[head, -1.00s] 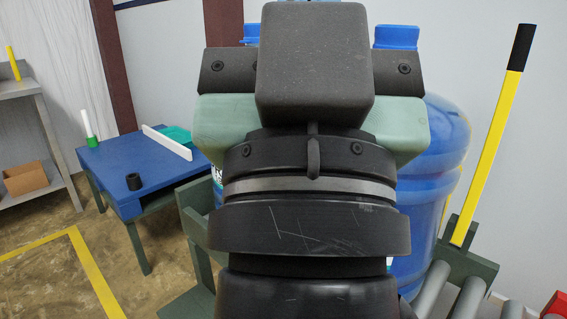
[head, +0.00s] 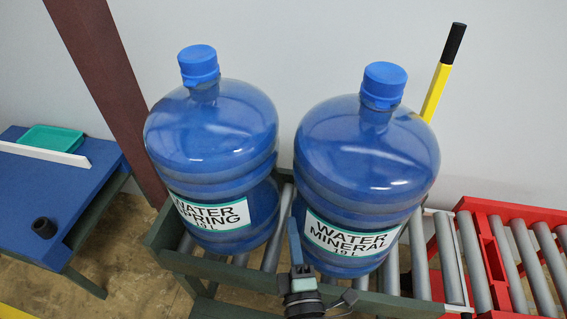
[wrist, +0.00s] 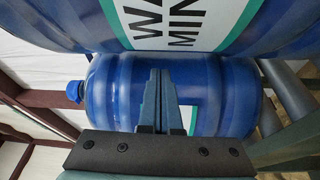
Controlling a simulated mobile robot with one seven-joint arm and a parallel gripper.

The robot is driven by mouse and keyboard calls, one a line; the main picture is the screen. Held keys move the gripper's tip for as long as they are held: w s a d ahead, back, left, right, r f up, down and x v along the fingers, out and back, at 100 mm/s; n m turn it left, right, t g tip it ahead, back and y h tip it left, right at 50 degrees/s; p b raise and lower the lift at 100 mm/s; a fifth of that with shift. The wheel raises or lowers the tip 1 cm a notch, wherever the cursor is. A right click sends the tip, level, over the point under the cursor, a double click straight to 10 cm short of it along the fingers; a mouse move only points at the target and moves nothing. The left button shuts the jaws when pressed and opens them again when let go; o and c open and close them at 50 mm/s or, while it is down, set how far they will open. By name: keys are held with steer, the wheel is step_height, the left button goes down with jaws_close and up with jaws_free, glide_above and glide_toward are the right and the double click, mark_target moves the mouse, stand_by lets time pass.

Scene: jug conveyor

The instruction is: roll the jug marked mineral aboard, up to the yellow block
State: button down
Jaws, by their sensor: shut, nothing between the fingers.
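The jug labelled WATER MINERAL (head: 367,160) stands upright on the rollers of the green conveyor (head: 160,236). The jug labelled WATER SPRING (head: 212,145) stands upright to its left, with a narrow gap low between them. My gripper (head: 293,225) is shut and empty, at the front near the gap, by the left edge of the mineral label. In the wrist view my fingers (wrist: 160,78) show in front of the spring jug (wrist: 226,95), with the mineral jug (wrist: 245,45) above. I cannot tell whether they touch a jug. No yellow block is in view.
Bare rollers (head: 443,255) continue right of the mineral jug to a red roller section (head: 497,250). A yellow lever with a black grip (head: 442,75) rises behind that jug. A blue table (head: 90,190) with a green tray (head: 52,139) is at left.

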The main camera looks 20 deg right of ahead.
steer(key=w+d+f+n, duration=0.1)
steer(key=w+d+f, duration=0.1)
steer(key=w, duration=0.6)
steer(key=shift+d+f+g+p, duration=0.15)
steer(key=shift+g+p, duration=0.15)
